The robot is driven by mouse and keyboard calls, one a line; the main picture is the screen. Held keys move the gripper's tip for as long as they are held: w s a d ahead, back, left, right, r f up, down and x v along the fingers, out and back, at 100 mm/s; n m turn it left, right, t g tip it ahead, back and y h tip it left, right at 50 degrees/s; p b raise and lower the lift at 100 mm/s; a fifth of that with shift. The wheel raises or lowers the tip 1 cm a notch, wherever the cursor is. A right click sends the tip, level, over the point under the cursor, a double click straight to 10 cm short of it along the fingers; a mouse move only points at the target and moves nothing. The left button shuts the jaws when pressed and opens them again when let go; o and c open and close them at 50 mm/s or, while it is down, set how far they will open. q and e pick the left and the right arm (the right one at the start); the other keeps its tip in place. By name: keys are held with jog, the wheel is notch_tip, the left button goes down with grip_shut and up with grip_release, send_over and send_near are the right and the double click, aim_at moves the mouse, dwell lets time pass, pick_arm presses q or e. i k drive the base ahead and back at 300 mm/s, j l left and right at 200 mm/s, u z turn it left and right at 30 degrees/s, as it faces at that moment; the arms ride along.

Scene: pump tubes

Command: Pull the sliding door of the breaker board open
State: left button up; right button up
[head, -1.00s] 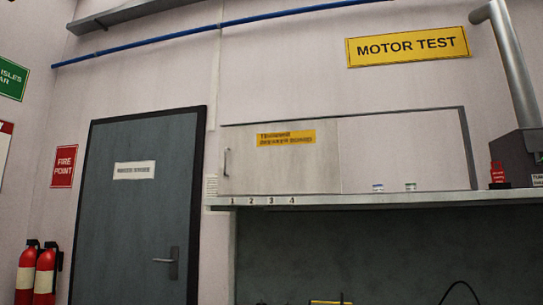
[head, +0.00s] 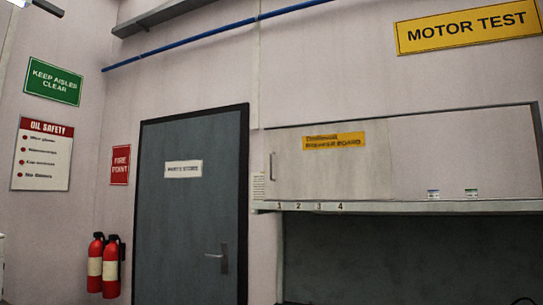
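The breaker board's sliding door (head: 330,178) is a pale panel with a yellow label (head: 334,141) that seems to read "breaker board". It covers the left part of a wide framed recess above a shelf. A slim vertical handle (head: 272,166) sits near the door's left edge. Right of the door, a pale section (head: 455,155) shows with two small labelled items at its foot. Neither of my grippers is in view.
A shelf edge (head: 400,207) numbered 1 to 4 runs below the board. A grey door (head: 192,210) with a lever handle stands to the left. Red fire extinguishers (head: 103,265) stand by the left corner. A "Motor Test" sign (head: 468,27) hangs upper right.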

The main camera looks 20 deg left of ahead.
aim_at(351, 161)
jog(key=i+j, duration=0.85)
jog(key=i, duration=0.25)
